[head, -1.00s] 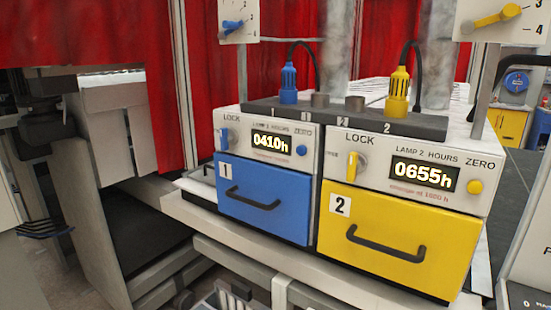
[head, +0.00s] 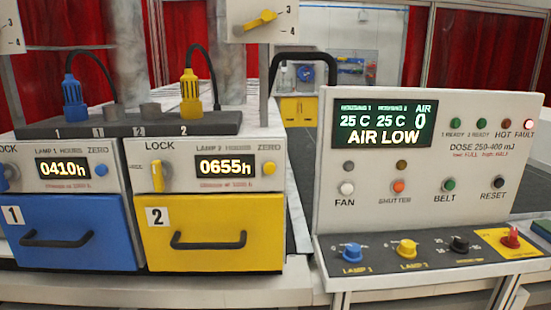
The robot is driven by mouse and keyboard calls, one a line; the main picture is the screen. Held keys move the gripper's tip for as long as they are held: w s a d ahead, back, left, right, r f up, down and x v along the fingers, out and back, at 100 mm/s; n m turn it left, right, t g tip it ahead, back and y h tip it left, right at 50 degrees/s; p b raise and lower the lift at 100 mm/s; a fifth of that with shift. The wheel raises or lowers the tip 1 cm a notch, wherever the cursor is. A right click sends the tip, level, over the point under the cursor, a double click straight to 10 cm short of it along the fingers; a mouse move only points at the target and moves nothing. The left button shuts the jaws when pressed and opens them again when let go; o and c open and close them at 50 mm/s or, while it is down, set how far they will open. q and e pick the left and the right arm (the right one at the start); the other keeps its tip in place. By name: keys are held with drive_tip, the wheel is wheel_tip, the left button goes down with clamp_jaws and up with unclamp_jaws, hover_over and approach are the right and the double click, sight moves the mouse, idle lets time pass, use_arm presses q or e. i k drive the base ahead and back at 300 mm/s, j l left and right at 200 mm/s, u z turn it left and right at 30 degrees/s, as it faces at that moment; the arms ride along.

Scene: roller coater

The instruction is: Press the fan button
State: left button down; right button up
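The fan button (head: 346,188) is a small white round button above the label FAN, at the lower left of the upright white control panel (head: 470,130). A dark lamp (head: 348,166) sits just above it. The panel's display (head: 383,122) reads 25 C, 25 C, AIR 0 and AIR LOW. The red lamp at HOT FAULT (head: 528,125) looks lit. Neither of my grippers shows in the head view now.
Right of the fan button are the orange shutter (head: 398,186), green belt (head: 448,185) and dark reset (head: 498,183) buttons. Knobs and a red switch (head: 510,238) stick up from the sloped console below. A blue drawer (head: 70,230) and a yellow drawer (head: 215,232) stand to the left.

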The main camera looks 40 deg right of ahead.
sight(346, 188)
drive_tip(key=z, duration=2.1)
